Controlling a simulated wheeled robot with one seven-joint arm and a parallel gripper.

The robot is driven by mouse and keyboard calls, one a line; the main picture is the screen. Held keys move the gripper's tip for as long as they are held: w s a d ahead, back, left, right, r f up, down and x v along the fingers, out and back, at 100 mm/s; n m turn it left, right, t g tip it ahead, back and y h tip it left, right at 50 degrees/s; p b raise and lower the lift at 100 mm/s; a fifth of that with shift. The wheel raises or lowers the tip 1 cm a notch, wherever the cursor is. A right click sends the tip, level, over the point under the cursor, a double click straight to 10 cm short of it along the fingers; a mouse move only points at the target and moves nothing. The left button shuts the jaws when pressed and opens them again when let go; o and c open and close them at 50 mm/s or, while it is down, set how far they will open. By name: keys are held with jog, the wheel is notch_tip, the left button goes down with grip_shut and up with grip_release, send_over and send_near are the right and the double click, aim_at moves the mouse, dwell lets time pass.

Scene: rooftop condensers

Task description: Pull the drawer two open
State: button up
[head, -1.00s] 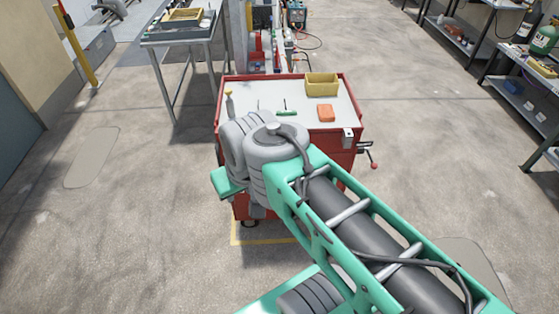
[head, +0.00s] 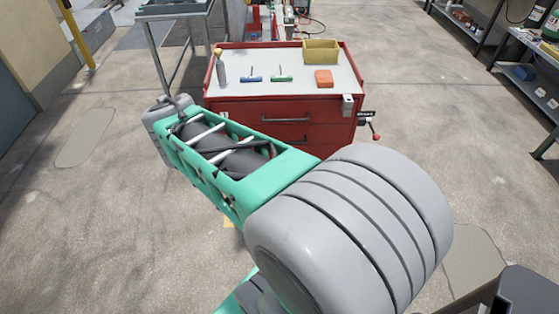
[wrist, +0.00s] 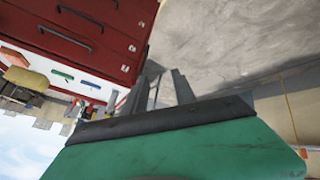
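The red tool cabinet (head: 335,138) stands ahead with its drawer front facing me. The upper drawer has a dark handle (head: 285,119); the drawer below it, second from the top, has another handle (head: 288,140) partly behind my arm. Both look shut. In the wrist view the cabinet is upside down at upper left, with the upper drawer's handle (wrist: 65,39) and the second drawer's handle (wrist: 73,14). My gripper (wrist: 160,88) shows two grey fingers with a gap between them, empty and apart from the cabinet. My gripper is hidden in the head view.
On the cabinet top are a yellow bin (head: 321,51), an orange block (head: 323,77), blue and green hand tools and a grey bottle (head: 220,67). A vise with a red-knobbed handle (head: 372,125) sticks out at the right side. The concrete floor around is clear.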

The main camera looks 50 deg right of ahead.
jog(key=w+d+f+n+h+b, duration=0.1)
jog(key=w+d+f+h+b, duration=0.15)
jog(key=d+f+b, duration=0.6)
jog(key=w+d+f+h+b, duration=0.1)
jog(key=d+f+h+b, duration=0.3)
jog(key=d+f, duration=0.65)
jog(key=n+g+h+b, duration=0.1)
jog(key=n+h+b, duration=0.25)
jog(key=b, duration=0.95)
send_near(284, 143)
jog(key=w+d+f, duration=0.1)
jog(key=f, duration=0.1)
jog(key=shift+n+h, duration=0.25)
jog(key=shift+h, duration=0.35)
jog(key=b+x, duration=0.1)
jog(key=x, duration=0.3)
jog(key=b+x, duration=0.1)
jog(key=x, duration=0.3)
jog(key=shift+s+d, duration=0.15)
jog(key=shift+d, duration=0.2)
jog(key=shift+d+r, duration=0.15)
jog(key=shift+d, duration=0.05)
jog(key=shift+c, duration=0.5)
grip_shut()
